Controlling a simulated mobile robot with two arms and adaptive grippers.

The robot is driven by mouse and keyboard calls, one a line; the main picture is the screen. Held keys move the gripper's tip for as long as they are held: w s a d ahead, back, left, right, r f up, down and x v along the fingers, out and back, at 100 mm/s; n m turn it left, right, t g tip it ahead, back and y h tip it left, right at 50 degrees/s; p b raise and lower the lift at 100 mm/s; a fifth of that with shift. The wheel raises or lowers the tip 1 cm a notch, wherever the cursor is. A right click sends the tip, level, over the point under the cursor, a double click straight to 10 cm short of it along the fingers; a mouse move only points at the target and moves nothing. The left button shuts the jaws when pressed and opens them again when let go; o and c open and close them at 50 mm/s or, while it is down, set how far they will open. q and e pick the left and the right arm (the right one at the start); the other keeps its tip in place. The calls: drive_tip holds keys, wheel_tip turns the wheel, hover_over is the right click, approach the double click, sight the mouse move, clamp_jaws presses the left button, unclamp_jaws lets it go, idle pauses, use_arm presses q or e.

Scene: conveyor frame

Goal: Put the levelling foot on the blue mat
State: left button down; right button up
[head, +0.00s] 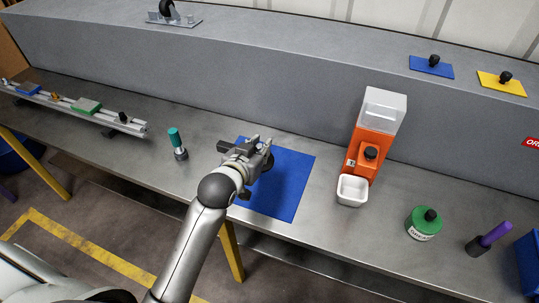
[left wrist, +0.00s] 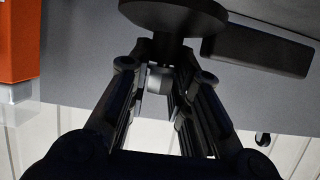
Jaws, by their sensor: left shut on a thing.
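The blue mat (head: 287,188) lies flat on the grey bench, partly covered in the head view by my left arm. My left gripper (head: 258,152) is over the upper left part of the mat. In the left wrist view, the left gripper (left wrist: 162,65) is shut on the levelling foot, whose wide black disc (left wrist: 172,14) shows beyond the fingertips. A short pale stem (left wrist: 160,79) sits between the fingers. In the head view the foot is mostly hidden by the gripper, and I cannot tell its height above the mat. My right gripper is not in view.
An orange dispenser (head: 362,150) with a white cup (head: 352,190) stands right of the mat. A teal-handled tool (head: 175,140) stands left of it. A green tin (head: 424,224) and a purple-handled tool (head: 490,238) are farther right. A grey raised ledge (head: 300,75) runs behind.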

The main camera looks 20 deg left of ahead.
use_arm(q)
drive_tip(key=w+f, duration=0.1)
drive_tip(key=w, duration=0.1)
drive_tip(key=w+f, duration=0.3)
drive_tip(key=f, duration=0.1)
drive_tip(key=shift+w+d+f+p, duration=0.25)
drive_tip(key=shift+w+d+p, duration=0.05)
drive_tip(key=shift+w+d, duration=0.1)
drive_tip(key=shift+w+f, duration=0.25)
drive_tip(key=shift+f, duration=0.05)
drive_tip(key=shift+w+f, duration=0.15)
drive_tip(key=shift+f, duration=0.2)
drive_tip(key=shift+f+p, duration=0.45)
drive_tip(key=shift+f, duration=0.9)
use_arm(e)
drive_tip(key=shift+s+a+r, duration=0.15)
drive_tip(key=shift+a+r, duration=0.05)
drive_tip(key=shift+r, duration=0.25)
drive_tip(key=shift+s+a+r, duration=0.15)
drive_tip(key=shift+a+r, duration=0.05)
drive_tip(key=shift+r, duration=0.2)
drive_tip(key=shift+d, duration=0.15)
use_arm(q)
drive_tip(key=c, duration=1.3)
unclamp_jaws()
drive_tip(key=shift+f, duration=0.15)
